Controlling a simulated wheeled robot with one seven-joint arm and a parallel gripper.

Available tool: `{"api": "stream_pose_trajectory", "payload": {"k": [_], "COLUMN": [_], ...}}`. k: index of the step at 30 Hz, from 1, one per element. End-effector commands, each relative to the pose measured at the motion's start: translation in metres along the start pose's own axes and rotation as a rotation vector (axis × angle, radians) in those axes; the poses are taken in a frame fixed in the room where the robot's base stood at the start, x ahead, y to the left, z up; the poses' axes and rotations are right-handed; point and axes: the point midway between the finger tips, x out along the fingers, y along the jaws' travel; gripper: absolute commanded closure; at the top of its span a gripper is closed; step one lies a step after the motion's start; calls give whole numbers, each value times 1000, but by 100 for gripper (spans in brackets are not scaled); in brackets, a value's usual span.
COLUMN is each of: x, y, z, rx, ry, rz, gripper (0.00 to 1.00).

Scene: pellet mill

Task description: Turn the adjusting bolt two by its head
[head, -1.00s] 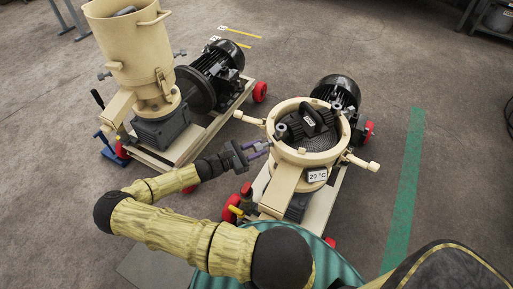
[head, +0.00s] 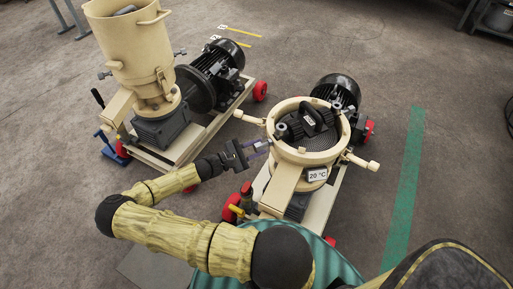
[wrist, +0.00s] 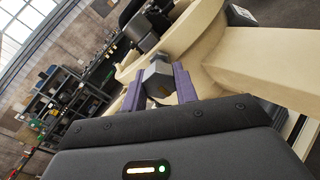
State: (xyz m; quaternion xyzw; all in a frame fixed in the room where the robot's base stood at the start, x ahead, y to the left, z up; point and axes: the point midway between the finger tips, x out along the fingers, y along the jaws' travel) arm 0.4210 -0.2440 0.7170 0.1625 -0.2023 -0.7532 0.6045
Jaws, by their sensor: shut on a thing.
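In the wrist view a grey hexagonal bolt head (wrist: 158,76) sits between the two purple fingers of my gripper (wrist: 159,86), which are shut on its sides. I take it for adjusting bolt two, though no number shows. In the head view my gripper (head: 266,146) reaches the left side of the cream ring-shaped chamber of the right pellet mill (head: 285,184). There the bolt head is too small and covered to make out. Another grey, bolt-like piece (wrist: 241,15) shows on the cream casting in the wrist view.
Inside the open chamber is a dark roller assembly (head: 308,122). A 20 °C display (head: 317,174) is on its front. A second mill with a tall hopper (head: 127,50) stands to the left. The floor right of the green stripe (head: 405,185) is mostly clear.

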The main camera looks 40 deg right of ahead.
Motion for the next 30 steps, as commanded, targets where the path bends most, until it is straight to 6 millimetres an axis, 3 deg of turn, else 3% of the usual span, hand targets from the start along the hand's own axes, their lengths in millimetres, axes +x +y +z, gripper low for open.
{"api": "stream_pose_trajectory", "payload": {"k": [1,4,17,23,30], "x": [0,0,-8,-38,-86], "y": [0,0,0,0,0], "z": [0,0,-1,-1,-1], "rx": [0,-1,-1,1,-1], "ry": [0,0,2,5,5], "rz": [0,0,0,1,2], "gripper": [69,49,49,49,49]}}
